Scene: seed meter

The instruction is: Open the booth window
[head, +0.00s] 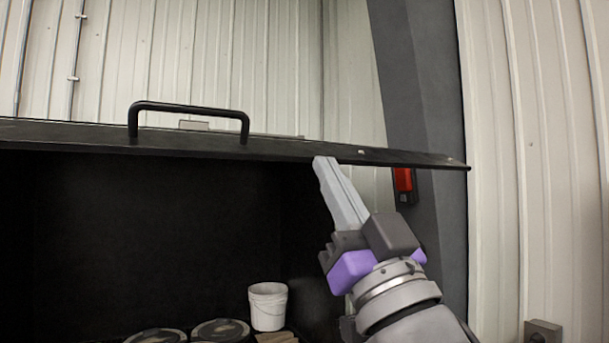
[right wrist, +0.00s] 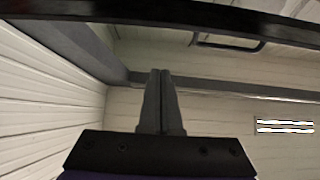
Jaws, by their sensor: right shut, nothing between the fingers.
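The booth window is a dark panel (head: 300,149) raised so that its edge faces me, with a dark opening below it. A black bar handle (head: 189,108) stands on its upper side, left of centre. My right gripper (head: 324,162) is shut and empty, with its fingertips at the panel's lower edge, right of the handle. I cannot tell if they touch. The right wrist view shows the shut fingers (right wrist: 160,75) pointing up toward the dark panel edge (right wrist: 180,14), with a handle-like bar (right wrist: 228,42) beyond it. My left gripper is not in view.
Inside the opening are a white bucket (head: 268,307) and two dark round-lidded containers (head: 220,331). A grey column (head: 420,90) with a red device (head: 403,180) stands to the right. Pale corrugated walls (head: 530,150) lie behind and to the right.

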